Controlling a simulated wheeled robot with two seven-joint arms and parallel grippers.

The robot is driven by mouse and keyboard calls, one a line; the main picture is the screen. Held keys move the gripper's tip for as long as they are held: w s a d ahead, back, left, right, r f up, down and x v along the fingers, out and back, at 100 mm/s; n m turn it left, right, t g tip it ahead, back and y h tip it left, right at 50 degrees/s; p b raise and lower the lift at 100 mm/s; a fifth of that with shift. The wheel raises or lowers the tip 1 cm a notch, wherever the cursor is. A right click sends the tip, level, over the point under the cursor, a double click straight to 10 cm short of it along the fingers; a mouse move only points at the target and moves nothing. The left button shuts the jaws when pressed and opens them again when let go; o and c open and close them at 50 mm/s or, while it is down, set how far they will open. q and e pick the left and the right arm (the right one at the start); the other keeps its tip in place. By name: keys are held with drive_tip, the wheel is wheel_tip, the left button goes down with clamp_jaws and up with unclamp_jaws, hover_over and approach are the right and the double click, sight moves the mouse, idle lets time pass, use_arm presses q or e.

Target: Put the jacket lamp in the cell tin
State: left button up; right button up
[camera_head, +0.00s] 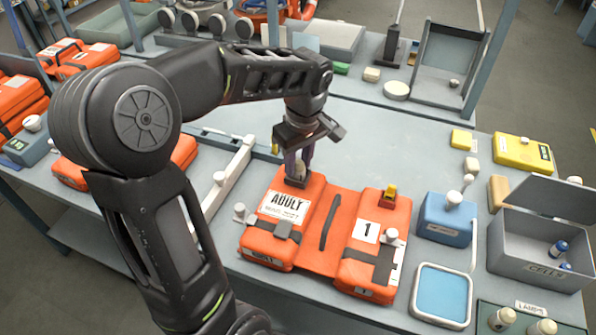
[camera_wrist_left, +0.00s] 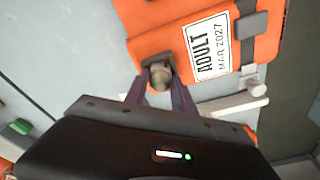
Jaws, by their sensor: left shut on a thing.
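The orange life jacket (camera_head: 323,225) lies open on the table, marked ADULT and 1; part of it shows in the left wrist view (camera_wrist_left: 157,42). The jacket lamp (camera_wrist_left: 159,76), small and pale with a rounded end, is at the jacket's upper edge by a dark clip. My left gripper (camera_head: 298,168) is shut on this lamp from above, one finger on each side. The cell tin (camera_head: 508,262) is a grey box labelled CELLS at the right, lid raised, with small blue cells inside. My right gripper is not in view.
A blue box (camera_head: 444,222) and a blue-topped tray (camera_head: 441,292) stand between jacket and tin. A LAMPS tray (camera_head: 542,309) with pale lamps is at the front right. A yellow case (camera_head: 522,152) lies behind the tin. Table behind the jacket's right side is clear.

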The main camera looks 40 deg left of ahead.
sight(298, 161)
use_arm(q)
clamp_jaws()
drive_tip(key=shift+r, duration=0.15)
wheel_tip(298, 161, up, 10)
drive_tip(key=shift+f+b, duration=0.1)
drive_tip(key=shift+b, duration=0.3)
idle(0.6)
